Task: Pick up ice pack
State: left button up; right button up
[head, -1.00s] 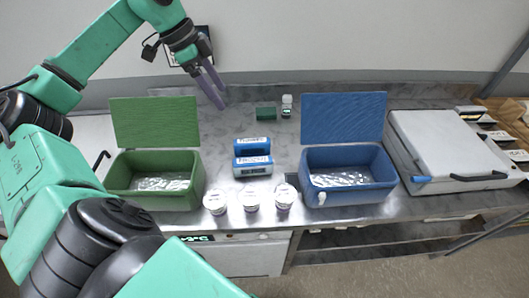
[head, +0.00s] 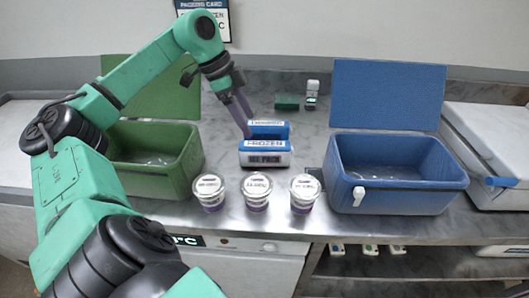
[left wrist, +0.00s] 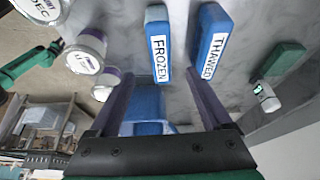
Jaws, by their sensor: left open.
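Two blue-and-white ice packs stand on the metal counter between the two cooler boxes. The front one, labelled FROZEN (head: 265,159), also shows in the left wrist view (left wrist: 160,55). The one behind it, labelled THAWED (left wrist: 210,48), is partly hidden in the head view (head: 270,130). My left gripper (head: 244,125) is open and empty, pointing down at the left ends of the packs. In the left wrist view its fingers (left wrist: 160,85) are spread, with the FROZEN pack ahead of the gap. I cannot tell whether a finger touches a pack. My right gripper is not in view.
Three lidded cups (head: 257,192) stand in front of the packs. An open green cooler (head: 185,170) is left and an open blue cooler (head: 395,197) right. A green block (head: 287,103) and a small bottle (head: 312,95) stand behind. A white case (head: 490,150) is far right.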

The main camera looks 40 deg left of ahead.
pick_arm(q)
send_over(269, 155)
jog(key=a, duration=0.3)
jog(key=f, duration=0.6)
jog(key=shift+s+a+b, duration=0.2)
jog(key=shift+s+b, duration=0.1)
jog(key=shift+s, duration=0.1)
jog(key=p+x, duration=0.2)
jog(key=x, duration=0.4)
jog(key=shift+w+d, duration=0.2)
jog(key=shift+w, duration=0.05)
jog(key=shift+w+f, duration=0.15)
jog(key=shift+f, duration=0.25)
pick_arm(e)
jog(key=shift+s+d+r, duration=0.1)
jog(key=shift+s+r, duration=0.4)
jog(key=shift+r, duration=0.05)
pick_arm(q)
jog(key=shift+f, duration=0.25)
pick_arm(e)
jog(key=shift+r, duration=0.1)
pick_arm(q)
grip_shut()
